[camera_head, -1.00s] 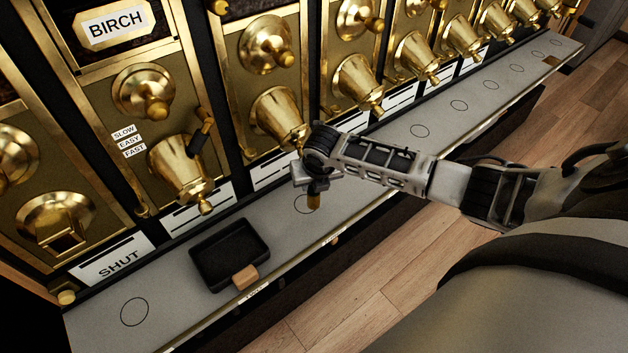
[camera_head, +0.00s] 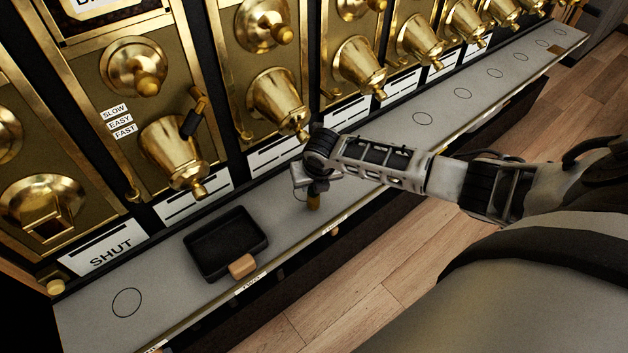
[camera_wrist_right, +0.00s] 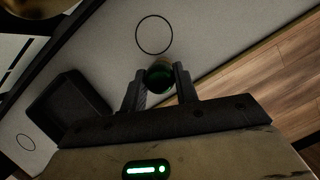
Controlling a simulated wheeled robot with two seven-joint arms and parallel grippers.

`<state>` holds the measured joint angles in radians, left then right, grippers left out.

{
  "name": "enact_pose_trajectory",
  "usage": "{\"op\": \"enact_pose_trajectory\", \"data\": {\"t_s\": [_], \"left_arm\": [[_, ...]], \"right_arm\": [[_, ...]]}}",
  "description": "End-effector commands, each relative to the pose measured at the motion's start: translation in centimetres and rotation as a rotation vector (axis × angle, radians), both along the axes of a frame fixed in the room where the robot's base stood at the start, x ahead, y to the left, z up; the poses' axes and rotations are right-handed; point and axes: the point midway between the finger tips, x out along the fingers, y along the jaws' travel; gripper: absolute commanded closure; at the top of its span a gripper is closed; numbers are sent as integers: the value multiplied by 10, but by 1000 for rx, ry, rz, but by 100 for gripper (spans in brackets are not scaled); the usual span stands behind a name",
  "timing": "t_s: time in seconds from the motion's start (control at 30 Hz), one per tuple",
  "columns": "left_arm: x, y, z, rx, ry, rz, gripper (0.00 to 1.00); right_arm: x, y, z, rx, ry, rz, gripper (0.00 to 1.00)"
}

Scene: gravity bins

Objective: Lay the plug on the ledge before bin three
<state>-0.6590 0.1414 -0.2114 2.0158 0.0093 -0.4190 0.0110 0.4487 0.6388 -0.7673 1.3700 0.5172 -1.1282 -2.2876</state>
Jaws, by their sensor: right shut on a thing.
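I cannot tell whether the plug touches the ledge. In the wrist view a drawn circle (camera_wrist_right: 154,35) lies on the ledge just beyond the plug. My left gripper is not in view.
A black tray (camera_head: 205,273) with a wooden block (camera_head: 242,266) at its front stands on the ledge left of the gripper. Brass dispensers line the back of the ledge. Empty circles mark the ledge to the right. The floor drops away beyond the front edge.

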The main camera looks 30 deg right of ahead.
Motion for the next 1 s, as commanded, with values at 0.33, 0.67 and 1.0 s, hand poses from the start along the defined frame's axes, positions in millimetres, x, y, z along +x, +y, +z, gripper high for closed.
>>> {"op": "enact_pose_trajectory", "data": {"t_s": [0.33, 0.67, 1.0], "left_arm": [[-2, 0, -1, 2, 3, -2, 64], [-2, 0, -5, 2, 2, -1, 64], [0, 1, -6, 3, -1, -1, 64]], "right_arm": [[0, 0, 0, 0, 0, 0, 100], [0, 0, -6, 0, 0, 0, 100], [0, 0, -8, 0, 0, 0, 45]]}}
